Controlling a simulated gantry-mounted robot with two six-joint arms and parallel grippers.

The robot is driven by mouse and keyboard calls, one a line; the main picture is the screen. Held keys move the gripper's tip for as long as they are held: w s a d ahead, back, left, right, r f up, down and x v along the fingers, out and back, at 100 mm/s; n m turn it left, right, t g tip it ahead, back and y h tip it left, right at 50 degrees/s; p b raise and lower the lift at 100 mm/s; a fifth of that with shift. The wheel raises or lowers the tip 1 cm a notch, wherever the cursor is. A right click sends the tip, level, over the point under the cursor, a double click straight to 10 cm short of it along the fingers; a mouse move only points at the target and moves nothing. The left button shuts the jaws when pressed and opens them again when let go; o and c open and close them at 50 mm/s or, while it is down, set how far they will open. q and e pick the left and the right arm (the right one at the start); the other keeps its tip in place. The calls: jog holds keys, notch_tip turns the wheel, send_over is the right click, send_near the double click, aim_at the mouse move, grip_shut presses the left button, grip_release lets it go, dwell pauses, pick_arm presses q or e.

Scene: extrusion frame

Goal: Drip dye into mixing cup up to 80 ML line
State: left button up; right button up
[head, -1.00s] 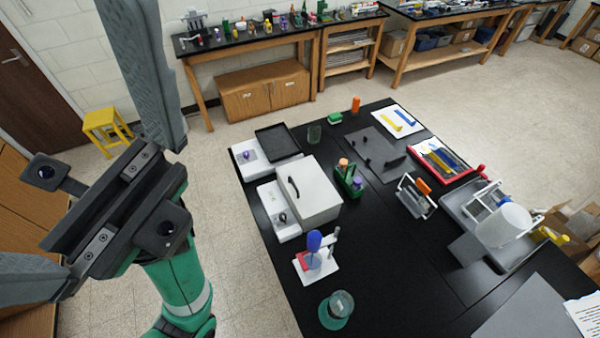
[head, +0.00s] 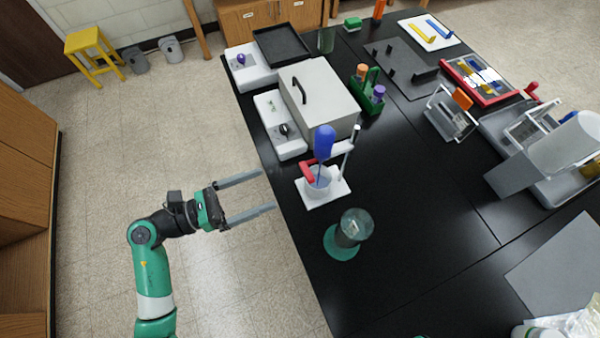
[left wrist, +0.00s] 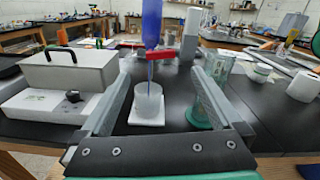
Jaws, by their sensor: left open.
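A blue dropper bulb (head: 324,142) is held upright in a stand with a red clamp (head: 308,170). Its thin tip points down into a small clear mixing cup (head: 318,183) on the stand's white base (head: 337,190). In the left wrist view the blue dropper (left wrist: 151,25) and the cup (left wrist: 149,100) are between my fingers' lines of reach. My left gripper (head: 270,190) is open and empty, at the table's left edge, left of the stand and apart from it. The cup's markings and dye level are too small to read. My right gripper does not show.
A clear glass beaker (head: 354,228) on a green round base (head: 341,243) stands in front of the stand. A white box with a black handle (head: 325,88) stands behind it. A green rack (head: 370,95) holds capped bottles. The table's front middle is clear.

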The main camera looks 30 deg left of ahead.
aim_at(303, 172)
pick_arm(q)
jog(key=x, duration=1)
jog(key=shift+d, duration=0.1)
jog(key=c, duration=1.4)
jog(key=shift+r+n+p, duration=0.15)
jog(key=shift+n+p, duration=0.15)
jog(key=shift+p, duration=0.2)
jog(key=n+p, duration=0.2)
jog(key=p, duration=0.1)
jog(key=r+n+p, duration=0.1)
jog(key=n+p, duration=0.2)
jog(key=a+n+p, duration=0.1)
jog(key=n+p, duration=0.2)
jog(key=p, duration=0.1)
jog(key=shift+w+r, duration=0.25)
jog(key=shift+w, duration=0.05)
jog(key=n+p, duration=0.2)
jog(key=n, duration=0.1)
jog(key=shift+w+a+n+p, duration=0.2)
jog(key=shift+n+p, duration=0.1)
jog(key=shift+p, duration=0.05)
jog(key=shift+w+a+f+n+p, duration=0.15)
jog(key=shift+n+p, duration=0.35)
jog(key=shift+n, duration=0.4)
jog(key=shift+w+a+r+n+p, duration=0.15)
jog(key=shift+n+p, duration=0.3)
jog(key=shift+n, duration=0.45)
jog(key=shift+s+f, duration=0.1)
